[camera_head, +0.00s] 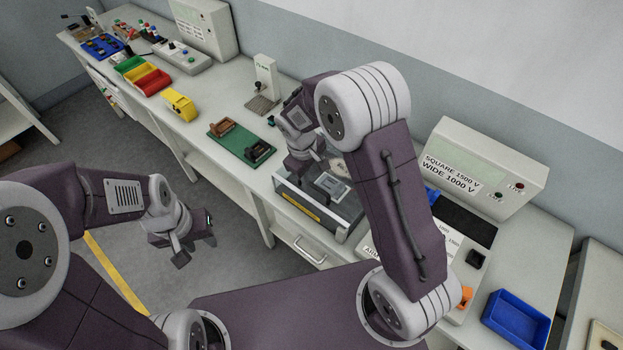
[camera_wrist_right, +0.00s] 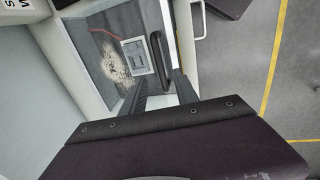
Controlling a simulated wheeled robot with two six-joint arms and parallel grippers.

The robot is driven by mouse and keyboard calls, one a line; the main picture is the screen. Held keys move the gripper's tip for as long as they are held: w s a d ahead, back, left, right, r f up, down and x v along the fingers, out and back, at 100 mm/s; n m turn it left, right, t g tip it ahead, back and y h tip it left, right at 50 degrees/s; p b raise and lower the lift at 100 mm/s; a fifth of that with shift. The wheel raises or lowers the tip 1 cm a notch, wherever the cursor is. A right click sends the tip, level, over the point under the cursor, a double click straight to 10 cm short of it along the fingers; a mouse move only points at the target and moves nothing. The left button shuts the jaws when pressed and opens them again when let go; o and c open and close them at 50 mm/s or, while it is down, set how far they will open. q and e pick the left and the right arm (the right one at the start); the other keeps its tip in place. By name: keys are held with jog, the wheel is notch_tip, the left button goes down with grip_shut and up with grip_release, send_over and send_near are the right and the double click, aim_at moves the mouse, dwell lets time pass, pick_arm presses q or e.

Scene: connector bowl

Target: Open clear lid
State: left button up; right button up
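The clear lid (camera_head: 347,212) lies flat over a grey box on the bench, with a yellow label on its front. Through it I see a grey block and a pale round patch. The lid (camera_wrist_right: 113,72) also fills the upper middle of the right wrist view, with a dark handle bar (camera_wrist_right: 160,64) along one edge. My right gripper (camera_wrist_right: 163,80) is open, its two fingers apart and pointing at the handle; contact cannot be told. In the head view it is at the box's far left, partly hidden. My left gripper (camera_head: 197,240) is open and empty, over the floor.
A white instrument box (camera_head: 485,165) and a blue tray (camera_head: 516,318) stand to the right. A green board (camera_head: 241,141), a yellow block (camera_head: 180,104) and coloured bins (camera_head: 145,77) lie to the left.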

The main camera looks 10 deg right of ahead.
aim_at(313, 185)
jog(key=f, duration=0.2)
jog(key=w+f+p, duration=0.1)
jog(key=f, duration=0.3)
jog(key=shift+w+d+f, duration=0.2)
jog(key=shift+d+f, duration=0.05)
jog(key=shift+d, duration=0.1)
jog(key=shift+s+d+f, duration=0.1)
jog(key=shift+d+f, duration=0.1)
jog(key=shift+f, duration=0.3)
jog(key=shift+a, duration=0.1)
grip_shut()
dwell(0.4)
